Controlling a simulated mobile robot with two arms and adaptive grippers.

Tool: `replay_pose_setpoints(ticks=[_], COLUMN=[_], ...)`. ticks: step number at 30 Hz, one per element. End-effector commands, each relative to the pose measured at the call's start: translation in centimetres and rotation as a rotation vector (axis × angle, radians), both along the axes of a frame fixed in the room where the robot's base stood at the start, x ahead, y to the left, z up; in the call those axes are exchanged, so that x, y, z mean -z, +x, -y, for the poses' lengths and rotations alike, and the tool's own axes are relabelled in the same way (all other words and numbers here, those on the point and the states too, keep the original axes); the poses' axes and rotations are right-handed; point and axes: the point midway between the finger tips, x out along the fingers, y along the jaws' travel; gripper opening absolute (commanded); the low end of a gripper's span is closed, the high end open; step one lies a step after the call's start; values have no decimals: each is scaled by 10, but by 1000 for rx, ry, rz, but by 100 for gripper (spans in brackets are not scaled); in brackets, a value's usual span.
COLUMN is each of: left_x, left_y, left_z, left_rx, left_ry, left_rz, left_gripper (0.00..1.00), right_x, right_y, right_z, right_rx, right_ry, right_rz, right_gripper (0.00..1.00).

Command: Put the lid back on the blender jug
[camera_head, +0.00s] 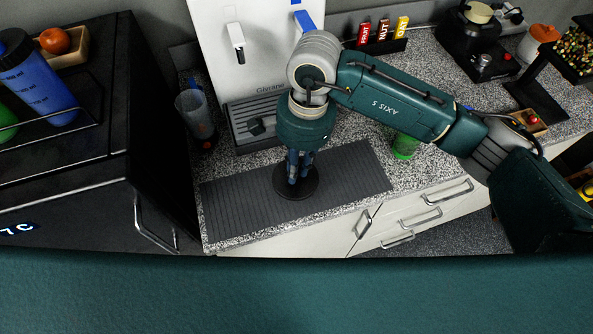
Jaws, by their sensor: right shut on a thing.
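My right gripper (298,168) points down over the ribbed mat and is shut on a black round disc, which looks like the lid (284,191). The disc is over the grey mat; I cannot tell whether it touches it. A clear, greyish jug with a dark base (192,103), probably the blender jug, stands on the counter to the left, beside the white dispenser. Its mouth looks uncovered. The gripper and lid are to its right and nearer the counter's front. My left gripper is not in view.
The white dispenser (250,55) stands behind the grey mat (235,215). A black cabinet (150,130) borders the counter on the left, with a blue bottle (40,85) on it. A green cup (405,146) sits under my right arm. Bar packets (383,30) stand behind.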

Motion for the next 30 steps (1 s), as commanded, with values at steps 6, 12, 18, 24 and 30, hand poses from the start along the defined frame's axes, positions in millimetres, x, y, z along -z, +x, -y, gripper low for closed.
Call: replay_pose_setpoints(ticks=[6,12,18,24,30], left_x=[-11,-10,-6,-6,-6], left_y=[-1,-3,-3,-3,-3], left_z=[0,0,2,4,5], left_rx=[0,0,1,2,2], left_ry=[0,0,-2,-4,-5], left_rz=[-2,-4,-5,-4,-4], left_gripper=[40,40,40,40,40], right_x=[30,36,39,38,38], right_y=[-1,-1,0,-1,-1], right_z=[0,0,0,0,0], right_rx=[1,0,0,0,0], right_ry=[-1,-1,-2,-1,-1], right_rz=[-5,-2,-1,-2,-2], right_gripper=[0,0,0,35,35])
